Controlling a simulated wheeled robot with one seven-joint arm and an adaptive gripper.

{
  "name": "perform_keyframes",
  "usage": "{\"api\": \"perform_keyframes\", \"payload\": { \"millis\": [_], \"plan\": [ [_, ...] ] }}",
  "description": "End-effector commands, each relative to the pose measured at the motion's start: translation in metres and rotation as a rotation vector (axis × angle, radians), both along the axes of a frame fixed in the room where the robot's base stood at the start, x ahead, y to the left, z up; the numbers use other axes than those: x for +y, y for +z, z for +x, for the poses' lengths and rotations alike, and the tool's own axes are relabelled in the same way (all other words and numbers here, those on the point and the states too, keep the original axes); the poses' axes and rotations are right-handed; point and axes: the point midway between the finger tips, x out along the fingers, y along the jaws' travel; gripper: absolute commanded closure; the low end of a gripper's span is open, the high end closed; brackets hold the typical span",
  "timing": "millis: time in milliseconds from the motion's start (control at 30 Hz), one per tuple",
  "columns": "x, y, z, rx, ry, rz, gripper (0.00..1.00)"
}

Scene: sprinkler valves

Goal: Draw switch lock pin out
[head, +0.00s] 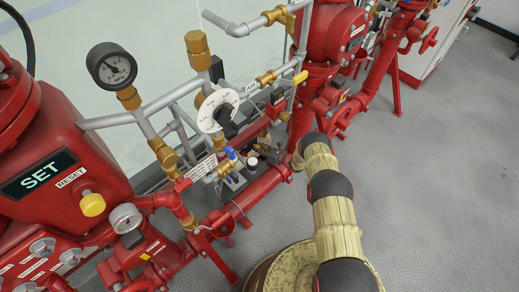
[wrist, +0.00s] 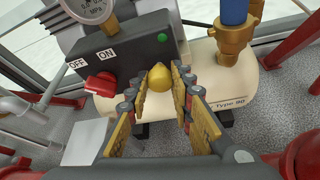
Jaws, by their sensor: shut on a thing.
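In the wrist view, a dark switch box (wrist: 125,55) with OFF and ON labels sits on a cream tank. A rounded brass-yellow knob, the switch lock pin (wrist: 160,74), is at its front lower right. My gripper (wrist: 161,86) is shut on this knob, with one finger on each side. The pin's shaft behind the knob is hidden. A red switch lever (wrist: 100,84) is on the box just left of my fingers, below the labels. In the head view my arm reaches in from the lower right, and its forearm hides the gripper and the pin.
A pressure gauge (wrist: 88,8) is above the box. A brass fitting with a blue hose (wrist: 233,35) stands close at the right. Red pipes flank the tank. In the head view, red valve stations (head: 50,165) fill the left, and grey floor (head: 440,160) is open at right.

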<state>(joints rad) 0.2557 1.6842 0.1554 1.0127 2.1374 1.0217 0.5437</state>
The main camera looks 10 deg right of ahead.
Motion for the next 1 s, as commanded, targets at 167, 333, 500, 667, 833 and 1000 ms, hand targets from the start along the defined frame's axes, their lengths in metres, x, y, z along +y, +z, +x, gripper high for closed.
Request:
{"api": "perform_keyframes", "payload": {
  "millis": [167,333,500,667,833,1000],
  "plan": [
    [-0.008,-0.001,-0.012,0.003,-0.002,0.000,1.00],
    [-0.012,0.000,-0.020,0.001,-0.001,0.000,1.00],
    [-0.012,-0.001,-0.021,0.002,-0.001,0.001,1.00],
    [-0.012,-0.001,-0.020,0.002,-0.001,0.001,0.68],
    [-0.011,0.000,-0.020,0.001,0.000,0.000,0.59],
    [-0.011,0.000,-0.019,0.000,0.000,0.000,0.58]
  ]
}}
